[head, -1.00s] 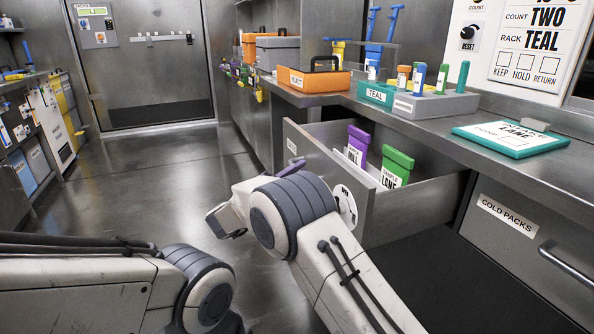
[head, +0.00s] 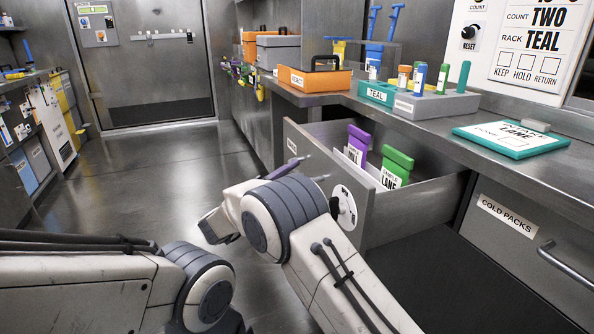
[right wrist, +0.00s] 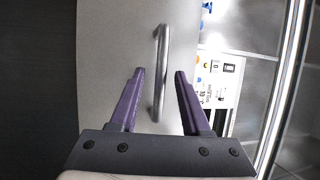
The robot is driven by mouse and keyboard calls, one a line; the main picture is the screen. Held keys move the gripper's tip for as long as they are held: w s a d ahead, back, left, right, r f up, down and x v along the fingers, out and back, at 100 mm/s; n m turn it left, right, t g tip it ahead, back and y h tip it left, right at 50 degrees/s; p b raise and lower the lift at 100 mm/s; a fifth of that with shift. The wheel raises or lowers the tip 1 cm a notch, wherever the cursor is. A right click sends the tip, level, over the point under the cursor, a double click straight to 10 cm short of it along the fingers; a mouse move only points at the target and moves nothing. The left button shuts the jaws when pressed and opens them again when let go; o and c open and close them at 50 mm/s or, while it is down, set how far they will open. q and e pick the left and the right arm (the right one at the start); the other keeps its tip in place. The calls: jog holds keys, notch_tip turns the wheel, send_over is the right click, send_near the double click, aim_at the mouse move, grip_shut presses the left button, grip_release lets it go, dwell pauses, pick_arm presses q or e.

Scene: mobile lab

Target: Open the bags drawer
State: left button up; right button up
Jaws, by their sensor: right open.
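The bags drawer (head: 330,158) stands pulled well out from under the counter. A purple-topped bag (head: 357,145) and a green-topped bag (head: 396,168) show upright inside it. My right gripper (head: 300,170) is at the drawer's front, partly hidden by its own arm. In the right wrist view the bar handle (right wrist: 160,75) runs lengthwise between the two open purple fingers (right wrist: 160,73). I cannot tell how deep the fingers reach around it; they are not closed on it. My left gripper is out of view; only its arm shows.
A closed cold packs drawer (head: 510,235) is to the right. The counter above holds an orange bin (head: 315,80), a teal rack (head: 377,95) and a teal-edged board (head: 512,140). The floor (head: 140,180) to the left is clear.

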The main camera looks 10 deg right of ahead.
jog(key=p+v, duration=0.2)
jog(key=v, duration=0.6)
jog(key=shift+s+a, duration=0.15)
jog(key=shift+a, duration=0.05)
